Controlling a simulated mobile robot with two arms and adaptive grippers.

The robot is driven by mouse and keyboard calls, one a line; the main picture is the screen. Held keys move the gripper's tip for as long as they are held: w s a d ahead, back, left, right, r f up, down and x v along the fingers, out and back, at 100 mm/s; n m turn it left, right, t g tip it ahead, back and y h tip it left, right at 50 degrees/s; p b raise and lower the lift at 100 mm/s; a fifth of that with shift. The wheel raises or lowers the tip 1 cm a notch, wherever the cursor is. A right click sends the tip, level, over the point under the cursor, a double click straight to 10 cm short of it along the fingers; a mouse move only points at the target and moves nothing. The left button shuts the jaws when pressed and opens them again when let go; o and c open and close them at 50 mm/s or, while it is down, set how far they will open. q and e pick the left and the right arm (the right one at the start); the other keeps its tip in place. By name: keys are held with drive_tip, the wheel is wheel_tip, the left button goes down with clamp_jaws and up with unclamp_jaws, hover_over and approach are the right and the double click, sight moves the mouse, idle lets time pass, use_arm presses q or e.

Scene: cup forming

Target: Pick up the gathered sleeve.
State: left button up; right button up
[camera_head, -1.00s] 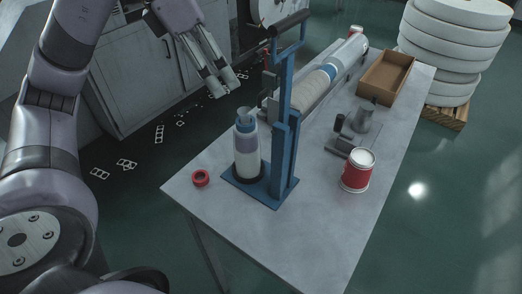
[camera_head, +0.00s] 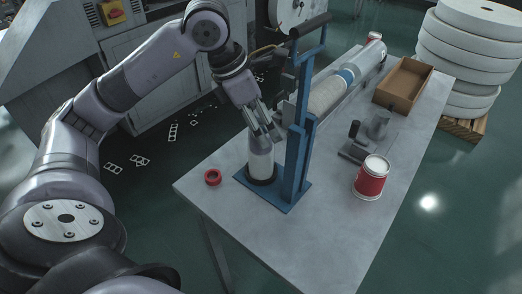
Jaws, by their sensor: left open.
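An upright whitish sleeve (camera_head: 261,166) with a narrowed upper end stands in a dark ring on the base of the blue lever stand (camera_head: 299,165). My left gripper (camera_head: 266,132) is open, pointing down at the sleeve's top, with its fingers in front of or around the neck. The fingers hide most of the neck, so I cannot tell whether they touch it. My right gripper is not in view.
A red tape ring (camera_head: 212,177) lies at the table's left edge. A long wrapped roll (camera_head: 329,94) lies behind the stand. A red-and-white can (camera_head: 371,178), a small dark tool (camera_head: 352,147) and a brown tray (camera_head: 404,84) stand to the right. The front tabletop is clear.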

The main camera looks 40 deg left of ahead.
use_arm(q)
drive_tip(key=shift+p+x, duration=0.3)
drive_tip(key=shift+x, duration=1.65)
drive_tip(key=shift+w+a, duration=0.1)
drive_tip(key=shift+a, duration=0.05)
drive_tip(key=shift+c, duration=0.6)
drive_tip(key=c, duration=1.6)
drive_tip(key=shift+r, duration=0.15)
